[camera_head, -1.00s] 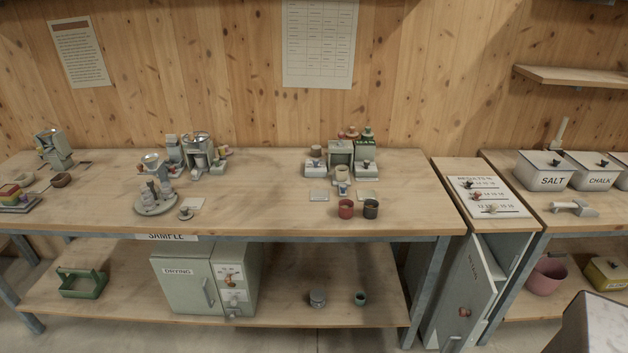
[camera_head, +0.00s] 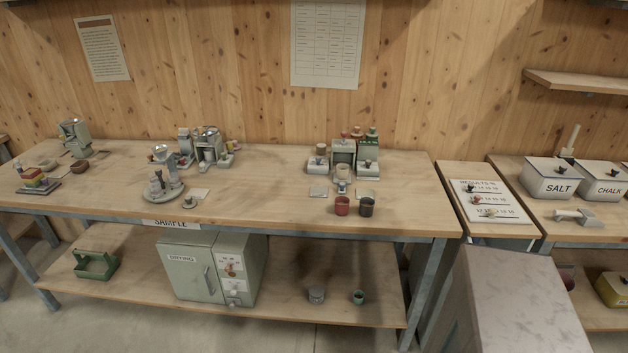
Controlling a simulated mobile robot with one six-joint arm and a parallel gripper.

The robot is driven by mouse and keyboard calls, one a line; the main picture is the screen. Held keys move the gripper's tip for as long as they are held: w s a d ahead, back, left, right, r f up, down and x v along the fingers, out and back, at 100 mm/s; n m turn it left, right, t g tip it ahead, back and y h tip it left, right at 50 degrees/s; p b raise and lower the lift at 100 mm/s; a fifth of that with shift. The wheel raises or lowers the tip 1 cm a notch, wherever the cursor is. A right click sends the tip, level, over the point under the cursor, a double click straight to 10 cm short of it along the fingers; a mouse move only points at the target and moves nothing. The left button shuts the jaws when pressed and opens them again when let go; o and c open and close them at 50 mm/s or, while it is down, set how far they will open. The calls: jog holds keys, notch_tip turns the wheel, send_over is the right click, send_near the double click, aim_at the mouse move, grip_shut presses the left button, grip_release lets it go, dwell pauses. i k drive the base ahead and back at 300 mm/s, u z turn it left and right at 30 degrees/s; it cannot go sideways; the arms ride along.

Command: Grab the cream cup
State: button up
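A small cream-coloured cup (camera_head: 342,171) appears to stand at the front of a grey-green device (camera_head: 343,150) on the long wooden bench. It is small in the head view, so I cannot be sure of its shape. A smaller pale item (camera_head: 342,186) sits just in front of it. A red cup (camera_head: 342,207) and a dark grey cup (camera_head: 366,207) stand side by side nearer the bench's front edge. My gripper is not in view.
Two small boxes flank the device. A scale-like stand (camera_head: 163,190) and a grey machine (camera_head: 208,148) stand left on the bench (camera_head: 265,195).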

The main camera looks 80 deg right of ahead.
aim_at(343, 170)
jog(key=z, duration=0.65)
jog(key=k, duration=0.15)
jog(key=u, duration=1.8)
jog(key=k, duration=2)
jog(key=z, duration=0.45)
